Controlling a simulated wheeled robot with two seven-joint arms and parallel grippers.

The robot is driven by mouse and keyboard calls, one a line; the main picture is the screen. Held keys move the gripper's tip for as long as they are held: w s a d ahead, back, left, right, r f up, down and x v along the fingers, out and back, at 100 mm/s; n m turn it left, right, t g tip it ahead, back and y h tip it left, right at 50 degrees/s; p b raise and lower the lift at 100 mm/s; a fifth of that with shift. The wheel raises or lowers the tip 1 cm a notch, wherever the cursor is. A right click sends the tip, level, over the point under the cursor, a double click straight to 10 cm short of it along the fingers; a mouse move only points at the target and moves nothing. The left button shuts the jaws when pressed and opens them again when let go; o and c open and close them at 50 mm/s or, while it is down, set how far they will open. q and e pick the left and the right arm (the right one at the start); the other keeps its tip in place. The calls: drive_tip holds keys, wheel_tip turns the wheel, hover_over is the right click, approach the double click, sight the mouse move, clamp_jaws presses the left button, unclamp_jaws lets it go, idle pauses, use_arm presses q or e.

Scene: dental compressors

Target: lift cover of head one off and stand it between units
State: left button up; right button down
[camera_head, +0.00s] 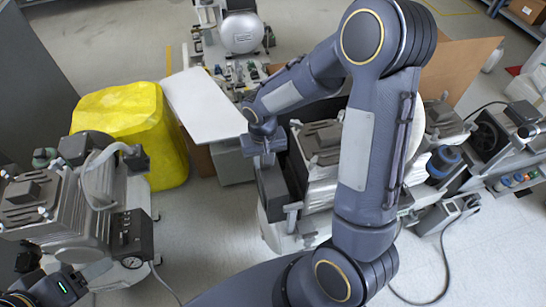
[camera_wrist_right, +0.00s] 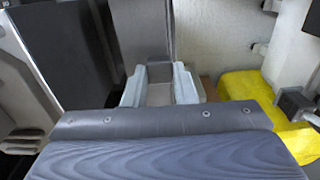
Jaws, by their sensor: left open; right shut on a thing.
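The central compressor unit (camera_head: 325,165) stands partly hidden behind my right arm. A dark box-like cover (camera_head: 273,190) is at its left side, below my right gripper (camera_head: 264,152). In the right wrist view the pale fingers (camera_wrist_right: 160,88) are shut on a grey edge of the cover (camera_wrist_right: 147,30), with a dark face beside it. Whether the cover touches the unit is hard to tell. A second unit (camera_head: 60,215) stands at the left. My left gripper (camera_head: 88,275) is open at the lower left, in front of that unit, mostly cut off.
A yellow bin (camera_head: 125,125) and a tilted white panel (camera_head: 205,105) are behind the gap between the units. Bare floor (camera_head: 205,235) lies in that gap. Another unit (camera_head: 240,35) is at the back, and more equipment (camera_head: 490,140) stands at the right.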

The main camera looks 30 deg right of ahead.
drive_tip(key=w+a, duration=0.4)
drive_tip(key=a, duration=1.1)
wheel_tip(320, 180, up, 12)
drive_tip(key=p, duration=0.8)
drive_tip(key=shift+a+p, duration=0.3)
drive_tip(key=shift+s, duration=0.1)
